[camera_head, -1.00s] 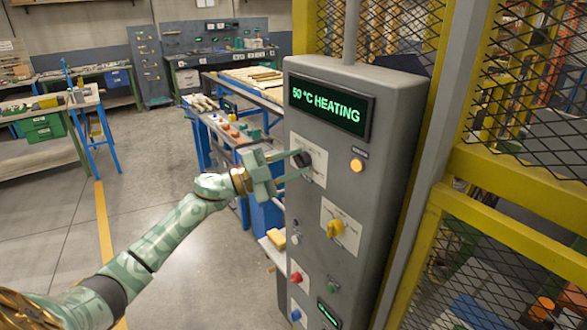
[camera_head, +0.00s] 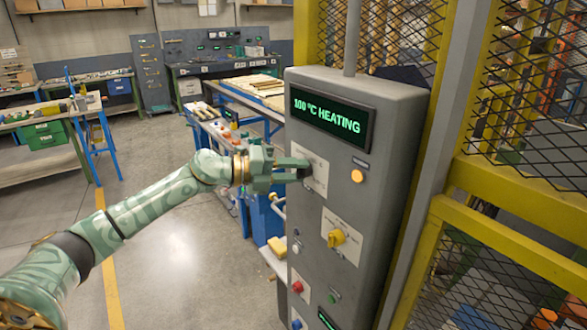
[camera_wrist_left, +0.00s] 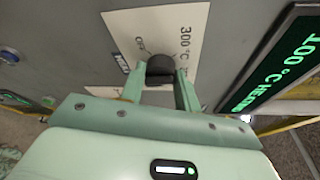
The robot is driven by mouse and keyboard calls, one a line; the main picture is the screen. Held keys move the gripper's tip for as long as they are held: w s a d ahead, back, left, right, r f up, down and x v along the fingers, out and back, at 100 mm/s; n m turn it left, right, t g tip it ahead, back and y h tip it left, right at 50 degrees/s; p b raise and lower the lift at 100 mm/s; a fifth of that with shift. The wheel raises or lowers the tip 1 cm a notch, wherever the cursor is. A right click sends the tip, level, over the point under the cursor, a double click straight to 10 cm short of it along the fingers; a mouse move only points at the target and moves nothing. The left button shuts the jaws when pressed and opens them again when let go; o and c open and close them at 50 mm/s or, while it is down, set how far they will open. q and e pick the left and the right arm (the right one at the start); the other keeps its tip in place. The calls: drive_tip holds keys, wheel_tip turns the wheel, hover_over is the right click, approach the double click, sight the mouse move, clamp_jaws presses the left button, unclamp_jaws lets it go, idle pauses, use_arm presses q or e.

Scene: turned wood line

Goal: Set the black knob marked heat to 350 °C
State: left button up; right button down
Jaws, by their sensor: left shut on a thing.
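The black heat knob (camera_wrist_left: 160,66) sits on a white dial plate (camera_wrist_left: 190,25) on the front of the grey cabinet; the plate shows "300 °C" and "OFF" markings. My left gripper (camera_wrist_left: 159,85) is shut on the knob, one finger on each side of it. In the head view the left gripper (camera_head: 290,170) reaches the knob from the left and partly hides it and its plate (camera_head: 318,172). The display (camera_head: 333,113) above reads "100 °C HEATING". Exactly where the knob points cannot be told. My right gripper is not in view.
Below on the cabinet are a yellow knob (camera_head: 337,238) on its own plate and a red button (camera_head: 297,287). An orange lamp (camera_head: 357,176) is right of the dial. A yellow mesh guard (camera_head: 510,180) stands close on the right. Open floor lies left.

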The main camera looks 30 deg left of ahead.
use_arm(q)
drive_tip(key=shift+s+d+m+y+p, duration=0.15)
drive_tip(key=shift+m+y+p, duration=0.9)
drive_tip(key=shift+m+p, duration=1)
drive_tip(key=shift+w+d+m+y+p, duration=0.1)
drive_tip(key=shift+m+y+p, duration=1.1)
drive_tip(key=shift+p, duration=1.45)
drive_tip(key=shift+s, duration=0.1)
drive_tip(key=o, duration=1)
drive_tip(key=shift+r, duration=0.1)
drive_tip(key=shift+a, duration=0.1)
